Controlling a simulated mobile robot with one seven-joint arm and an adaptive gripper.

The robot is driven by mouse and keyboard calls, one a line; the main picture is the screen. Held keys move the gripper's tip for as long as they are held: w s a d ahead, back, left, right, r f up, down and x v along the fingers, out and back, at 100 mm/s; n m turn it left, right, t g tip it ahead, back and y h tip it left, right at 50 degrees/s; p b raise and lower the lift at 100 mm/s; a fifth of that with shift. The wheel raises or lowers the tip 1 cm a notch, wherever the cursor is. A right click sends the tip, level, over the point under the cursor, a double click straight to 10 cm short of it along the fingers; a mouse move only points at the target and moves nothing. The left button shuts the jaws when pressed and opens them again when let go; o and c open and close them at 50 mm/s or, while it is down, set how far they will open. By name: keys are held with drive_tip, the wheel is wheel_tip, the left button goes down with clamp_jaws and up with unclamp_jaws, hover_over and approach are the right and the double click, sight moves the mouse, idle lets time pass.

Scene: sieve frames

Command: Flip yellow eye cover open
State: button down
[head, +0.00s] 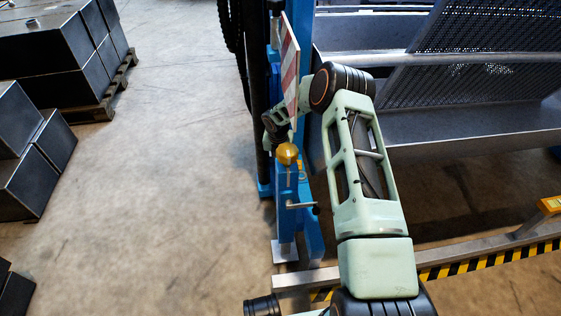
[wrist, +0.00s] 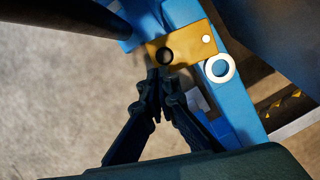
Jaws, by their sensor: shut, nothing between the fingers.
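The yellow eye cover (head: 288,153) sits at the top of a blue post in the head view, where it looks like a small rounded cap. In the wrist view it is a flat yellow plate (wrist: 190,45) with a black round spot and a small white dot. My gripper (wrist: 159,76) is shut and empty, its tips just below the black spot at the plate's near edge. I cannot tell whether they touch it. In the head view my gripper (head: 281,135) is small and dark, just above the cover. The cover looks closed, but what is under it is hidden.
The blue post (head: 280,190) has a handle (head: 303,205) on its side. A white ring (wrist: 232,69) is beside the plate. A red-and-white striped board (head: 290,70) stands close to my arm. Dark boxes (head: 40,50) are at left; the floor between is clear.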

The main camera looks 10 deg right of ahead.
drive_tip(key=shift+d, duration=0.1)
drive_tip(key=s+v, duration=0.1)
drive_tip(key=v, duration=0.6)
drive_tip(key=shift+d+r+p, duration=0.3)
drive_tip(key=shift+d+p, duration=0.05)
drive_tip(key=shift+d, duration=0.1)
idle(0.3)
drive_tip(key=shift+s+r, duration=0.1)
